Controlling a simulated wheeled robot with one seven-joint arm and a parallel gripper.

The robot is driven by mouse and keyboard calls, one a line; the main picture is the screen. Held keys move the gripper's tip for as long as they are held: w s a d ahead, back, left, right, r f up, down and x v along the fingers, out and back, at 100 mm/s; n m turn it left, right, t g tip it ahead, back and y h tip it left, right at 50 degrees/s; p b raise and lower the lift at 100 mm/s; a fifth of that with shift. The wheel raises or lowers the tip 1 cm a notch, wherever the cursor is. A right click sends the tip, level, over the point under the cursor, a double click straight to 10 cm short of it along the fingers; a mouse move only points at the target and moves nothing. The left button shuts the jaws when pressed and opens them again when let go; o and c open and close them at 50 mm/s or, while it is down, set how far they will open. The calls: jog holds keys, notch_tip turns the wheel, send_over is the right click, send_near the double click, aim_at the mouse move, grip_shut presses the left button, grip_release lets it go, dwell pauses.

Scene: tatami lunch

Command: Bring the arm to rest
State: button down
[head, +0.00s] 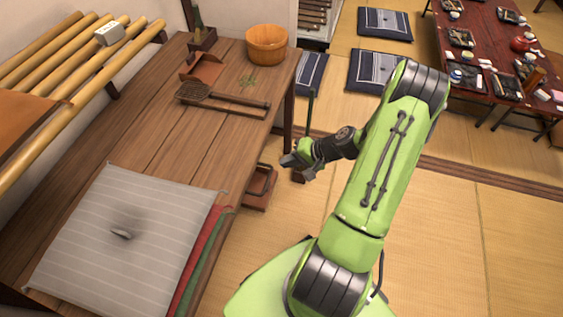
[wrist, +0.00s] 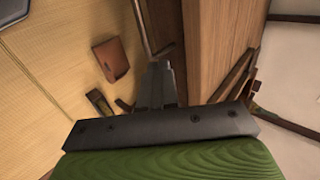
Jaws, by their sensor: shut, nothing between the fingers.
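My green arm reaches up from its base and bends at a high elbow, with its wrist hanging down to the left in the head view. My gripper (head: 291,160) is beside the right edge of the wooden table (head: 140,140), over the floor side. In the wrist view my gripper (wrist: 161,84) shows its dark fingers together with nothing between them. The table's wooden side (wrist: 212,45) stands close to the right of the fingers there.
A reddish-brown box (head: 259,190) stands below the table edge. A low dining table (head: 492,42) is at upper right. Tatami floor is open at right.

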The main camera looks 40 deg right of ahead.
jog(key=p+v, duration=0.1)
jog(key=v, duration=0.5)
jog(key=shift+s, duration=0.15)
jog(key=shift+d, duration=0.15)
